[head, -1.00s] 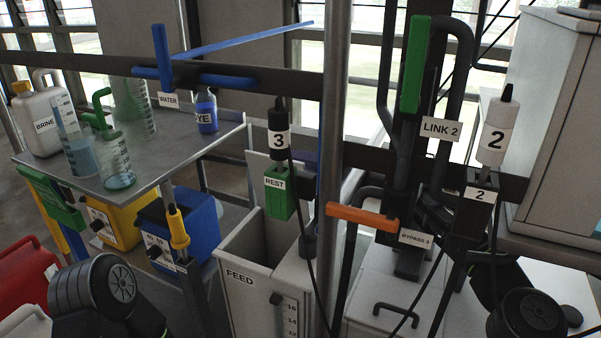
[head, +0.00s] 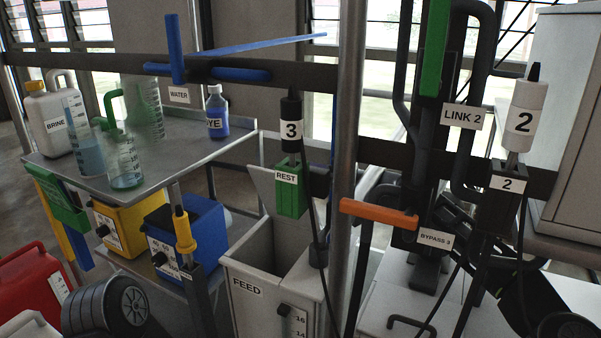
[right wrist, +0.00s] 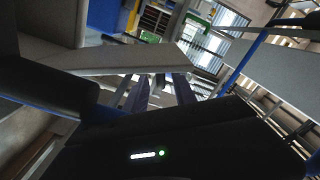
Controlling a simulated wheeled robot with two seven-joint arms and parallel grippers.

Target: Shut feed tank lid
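The feed tank (head: 252,312), a pale grey box labelled FEED, stands at the bottom centre of the head view with its top open. Its lid (head: 264,186) is a grey panel standing up at the back of the opening, partly hidden by the green REST holder. My right gripper (right wrist: 162,82) shows in the right wrist view with two dark fingers apart and nothing seen between them. A pale grey panel (right wrist: 120,58) lies just beyond the fingers; I cannot tell which part it is.
A steel post (head: 346,150), an orange handle (head: 378,213) and hoses stand to the right. A bench (head: 178,140) with glassware is at left.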

